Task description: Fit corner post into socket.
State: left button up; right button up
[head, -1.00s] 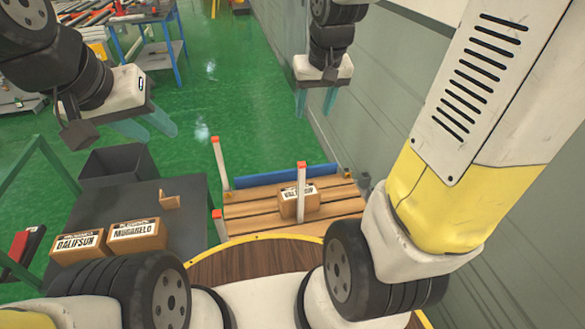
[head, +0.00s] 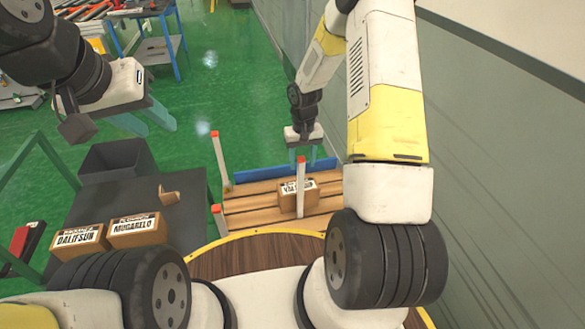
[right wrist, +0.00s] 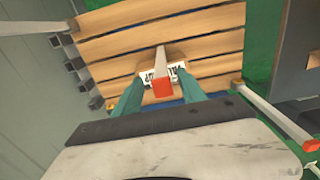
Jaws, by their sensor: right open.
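A white post with a red tip (head: 300,172) stands upright at a labelled cardboard box (head: 287,199) on a slatted wooden pallet (head: 250,206). I cannot tell whether its foot is in, on or beside the box. My right gripper (head: 305,156) is open above it, pointing down. In the right wrist view the post's red tip (right wrist: 163,88) shows between the two teal fingers (right wrist: 160,92), with a gap on each side. Two other red-tipped posts (head: 221,160) (head: 217,220) stand along the pallet's left side. My left gripper (head: 143,120) is open and empty at the upper left.
A dark grey table (head: 180,236) at the left bears two labelled boxes (head: 80,242) (head: 136,230), a small wooden bracket (head: 169,194) and a dark bin (head: 115,160). A grey wall (head: 500,150) runs along the right. Green floor beyond the pallet is clear.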

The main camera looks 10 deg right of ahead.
aim_at(301, 172)
jog(key=f, duration=0.5)
jog(key=shift+a+f, duration=0.2)
jog(key=shift+f, duration=0.15)
grip_shut()
dwell(1.1)
